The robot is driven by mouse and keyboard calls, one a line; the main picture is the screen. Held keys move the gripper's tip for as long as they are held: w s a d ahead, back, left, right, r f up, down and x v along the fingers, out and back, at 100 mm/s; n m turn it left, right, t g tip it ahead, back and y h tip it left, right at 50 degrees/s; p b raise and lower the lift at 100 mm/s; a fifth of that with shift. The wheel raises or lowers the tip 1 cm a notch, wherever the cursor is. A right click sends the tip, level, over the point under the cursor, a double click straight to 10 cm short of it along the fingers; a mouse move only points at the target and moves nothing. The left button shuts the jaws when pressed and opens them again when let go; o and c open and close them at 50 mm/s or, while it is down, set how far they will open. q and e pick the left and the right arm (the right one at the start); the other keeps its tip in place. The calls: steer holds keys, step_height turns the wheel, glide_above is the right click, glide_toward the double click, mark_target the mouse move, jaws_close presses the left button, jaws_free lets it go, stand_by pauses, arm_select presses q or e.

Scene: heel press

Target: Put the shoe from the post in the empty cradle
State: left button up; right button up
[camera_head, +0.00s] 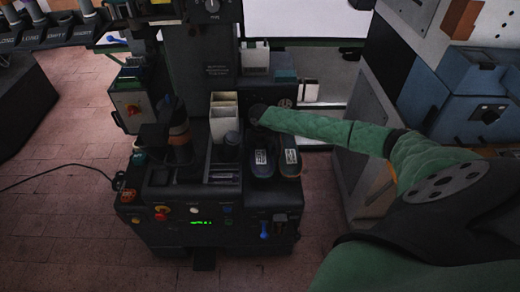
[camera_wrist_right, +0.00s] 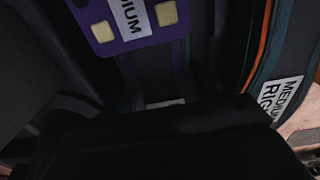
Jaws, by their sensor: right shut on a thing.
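Two dark shoes with white labels stand side by side at the right of the machine in the head view, a left one (camera_head: 262,163) and a right one (camera_head: 290,160). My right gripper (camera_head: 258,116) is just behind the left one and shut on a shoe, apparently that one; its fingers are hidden. In the right wrist view, a purple plate reading MEDIUM (camera_wrist_right: 128,22) is close above the dark gripper. A shoe with an orange edge and a label starting MEDIUM RIG (camera_wrist_right: 283,98) is at the right. I cannot tell the post or the empty cradle for certain. My left gripper is not in view.
A dark post-like part with an orange band (camera_head: 180,135) stands on the machine's left side. A pale open bin (camera_head: 224,108) stands left of my gripper. Buttons and a green display (camera_head: 201,222) are at the front. A blue cabinet (camera_head: 450,95) is at the right.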

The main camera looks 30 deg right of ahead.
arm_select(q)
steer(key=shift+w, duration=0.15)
arm_select(e)
steer(key=shift+f, duration=0.1)
steer(key=shift+f, duration=0.1)
steer(key=o, duration=1.6)
steer(key=shift+f, duration=0.1)
step_height(320, 180, up, 7)
steer(key=shift+f+b, duration=0.1)
steer(key=shift+b, duration=0.95)
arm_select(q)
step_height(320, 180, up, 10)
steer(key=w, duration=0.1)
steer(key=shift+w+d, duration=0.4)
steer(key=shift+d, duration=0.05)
arm_select(e)
steer(key=shift+r, duration=0.6)
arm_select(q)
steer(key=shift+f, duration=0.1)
